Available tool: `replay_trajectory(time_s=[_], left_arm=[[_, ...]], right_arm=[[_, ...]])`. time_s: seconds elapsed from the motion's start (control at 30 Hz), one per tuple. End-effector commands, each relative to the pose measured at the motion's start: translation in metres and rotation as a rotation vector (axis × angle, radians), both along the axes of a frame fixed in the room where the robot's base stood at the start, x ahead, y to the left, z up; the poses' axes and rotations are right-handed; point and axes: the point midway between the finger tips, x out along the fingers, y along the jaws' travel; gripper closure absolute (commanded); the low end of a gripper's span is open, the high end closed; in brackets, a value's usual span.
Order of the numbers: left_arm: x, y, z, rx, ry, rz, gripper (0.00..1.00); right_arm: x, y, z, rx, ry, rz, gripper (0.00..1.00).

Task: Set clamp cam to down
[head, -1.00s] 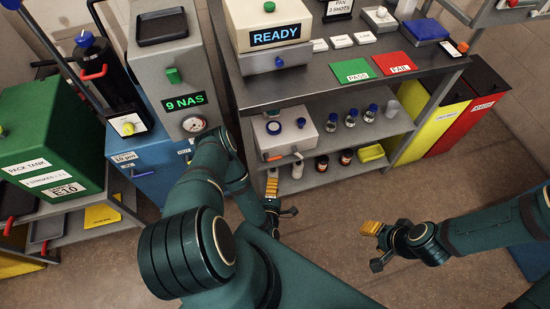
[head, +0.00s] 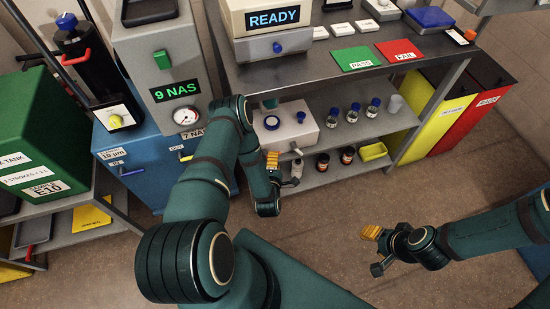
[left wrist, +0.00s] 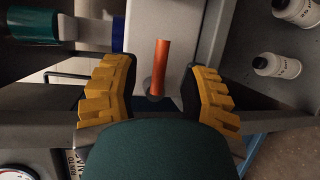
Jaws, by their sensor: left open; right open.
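The clamp cam appears to be the orange lever (left wrist: 160,66), standing upright in the picture from a dark pivot on a pale box face in the left wrist view. My left gripper (left wrist: 165,95) is open, with one yellow finger on each side of the lever and a visible gap on both sides. My right gripper (head: 373,233) is open and empty above the floor at the right.
Blue-capped bottles (head: 353,113) and dark jars (head: 347,156) stand on the shelves right of the box. A blue cabinet (head: 135,160) with a gauge (head: 181,117) above it is to the left. The floor between my grippers is clear.

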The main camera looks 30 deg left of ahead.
Motion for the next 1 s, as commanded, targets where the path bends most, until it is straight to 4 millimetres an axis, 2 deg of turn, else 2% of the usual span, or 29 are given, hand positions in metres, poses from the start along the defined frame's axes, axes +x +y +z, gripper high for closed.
replay_trajectory(time_s=[0.2, 0.6, 0.67, 0.7, 0.73, 1.0], left_arm=[[0.021, 0.010, -0.005, 0.000, -0.001, -0.001, 0.56], [0.025, 0.013, -0.005, 0.000, 0.000, -0.001, 0.56], [0.025, 0.012, -0.005, 0.000, 0.000, -0.001, 0.77], [0.025, 0.012, -0.005, 0.000, 0.000, -0.001, 0.91], [0.025, 0.012, -0.005, 0.000, 0.000, -0.001, 1.00], [0.025, 0.012, -0.005, 0.004, 0.003, -0.001, 1.00]], right_arm=[[0.001, 0.000, -0.006, 0.000, -0.003, -0.001, 0.53], [0.002, 0.000, -0.007, 0.000, -0.004, -0.001, 0.53], [0.002, 0.000, -0.007, 0.000, -0.004, -0.001, 0.53], [0.002, 0.000, -0.007, 0.000, -0.004, -0.001, 0.53], [0.001, 0.000, -0.007, 0.000, -0.004, -0.001, 0.53], [0.001, 0.000, -0.006, 0.000, -0.004, -0.001, 0.53]])
